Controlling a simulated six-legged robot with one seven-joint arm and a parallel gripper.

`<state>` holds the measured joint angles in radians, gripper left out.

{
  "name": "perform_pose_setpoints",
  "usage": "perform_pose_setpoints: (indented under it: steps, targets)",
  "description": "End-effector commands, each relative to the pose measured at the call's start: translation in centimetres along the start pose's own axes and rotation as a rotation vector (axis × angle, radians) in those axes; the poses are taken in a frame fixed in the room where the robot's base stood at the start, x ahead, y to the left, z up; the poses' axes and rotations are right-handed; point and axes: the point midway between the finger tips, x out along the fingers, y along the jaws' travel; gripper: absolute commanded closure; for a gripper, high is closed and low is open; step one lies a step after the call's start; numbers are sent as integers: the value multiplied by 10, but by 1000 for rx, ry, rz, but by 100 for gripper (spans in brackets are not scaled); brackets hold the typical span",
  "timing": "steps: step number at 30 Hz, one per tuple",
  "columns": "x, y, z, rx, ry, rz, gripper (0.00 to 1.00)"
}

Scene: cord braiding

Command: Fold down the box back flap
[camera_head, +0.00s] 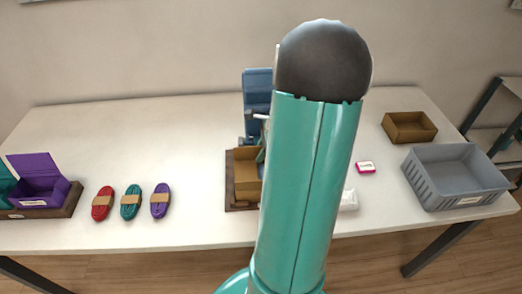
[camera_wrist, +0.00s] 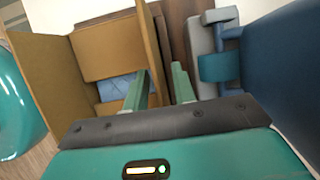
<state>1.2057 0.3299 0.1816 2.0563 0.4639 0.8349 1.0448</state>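The brown cardboard box (camera_head: 246,170) stands on a dark wooden board (camera_head: 238,208) at mid-table, its right part hidden behind my arm. In the wrist view the box (camera_wrist: 105,45) shows at the left, with its large side panel (camera_wrist: 45,75) raised and something blue (camera_wrist: 118,86) inside. A thin upright brown panel (camera_wrist: 150,38) stands edge-on at the box's right side; I cannot tell if it is the back flap. My gripper's two green fingers (camera_wrist: 160,72) are apart, with this panel's edge between them or close to the left finger.
A blue device (camera_head: 257,90) stands behind the box; its blue body (camera_wrist: 285,60) is close at the gripper's right. Red, teal and purple cord bundles (camera_head: 131,202) lie left. A grey crate (camera_head: 455,180), a brown tray (camera_head: 409,127) and a pink item (camera_head: 365,168) are right.

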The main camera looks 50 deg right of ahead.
Motion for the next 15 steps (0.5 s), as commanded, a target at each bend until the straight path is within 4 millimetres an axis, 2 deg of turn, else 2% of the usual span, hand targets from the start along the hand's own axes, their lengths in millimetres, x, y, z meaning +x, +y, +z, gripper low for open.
perform_pose_setpoints:
  steps: [6, 10, 15]
  targets:
    - [0, 0, 0, 0, 0, 0, 76]
    - [0, 0, 0, 0, 0, 0, 100]
    - [0, 0, 0, 0, 0, 0, 100]
